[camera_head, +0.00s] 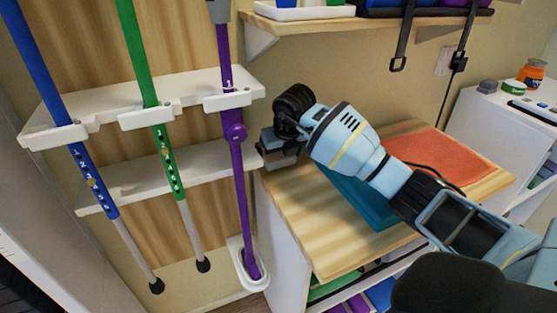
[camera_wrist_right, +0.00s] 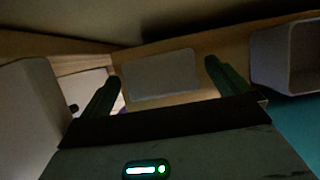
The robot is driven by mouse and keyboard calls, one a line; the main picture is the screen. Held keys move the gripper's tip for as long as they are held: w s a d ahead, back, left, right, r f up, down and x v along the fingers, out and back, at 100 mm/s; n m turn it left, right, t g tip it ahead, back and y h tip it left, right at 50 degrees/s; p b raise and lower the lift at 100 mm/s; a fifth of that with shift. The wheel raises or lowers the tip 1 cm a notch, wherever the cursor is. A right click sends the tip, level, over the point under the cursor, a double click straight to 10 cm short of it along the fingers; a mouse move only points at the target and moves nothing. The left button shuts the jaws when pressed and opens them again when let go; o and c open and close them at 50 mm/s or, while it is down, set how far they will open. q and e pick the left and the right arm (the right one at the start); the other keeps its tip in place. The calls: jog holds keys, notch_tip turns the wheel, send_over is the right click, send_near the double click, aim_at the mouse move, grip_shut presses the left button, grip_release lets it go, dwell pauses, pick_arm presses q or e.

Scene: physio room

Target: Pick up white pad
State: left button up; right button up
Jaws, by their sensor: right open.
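A flat pale rectangle, likely the white pad (camera_wrist_right: 160,75), lies on a wooden surface in the right wrist view. It looks grey in the dim light. My right gripper (camera_wrist_right: 162,72) is open, with one dark green finger on each side of the pad in that view. Whether the fingers touch it I cannot tell. In the head view my right gripper (camera_head: 268,151) is at the left end of the wooden tabletop (camera_head: 290,222), close to the purple cane. I cannot make out the pad there. My left gripper is not in view.
Blue, green and purple (camera_head: 239,190) canes stand in a white rack (camera_head: 140,95) left of my gripper. A teal mat (camera_head: 352,200) and an orange mat (camera_head: 440,155) lie on the tabletop. A grey open box (camera_wrist_right: 290,55) is right of the pad.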

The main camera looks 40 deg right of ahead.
aim_at(280, 157)
jog(key=shift+c, duration=0.3)
jog(key=c, duration=0.9)
jog(key=shift+c, duration=0.2)
jog(key=shift+r, duration=0.1)
jog(key=shift+s+r, duration=0.2)
jog(key=shift+r, duration=0.15)
notch_tip(280, 157, up, 7)
jog(key=shift+f+p, duration=0.2)
jog(key=shift+p, duration=0.15)
jog(key=s+a, duration=0.2)
jog(key=s, duration=0.7)
jog(key=s+a, duration=0.2)
jog(key=s, duration=0.8)
jog(key=shift+a+f+b, duration=0.2)
jog(key=shift+a+b, duration=0.1)
jog(key=shift+a, duration=0.05)
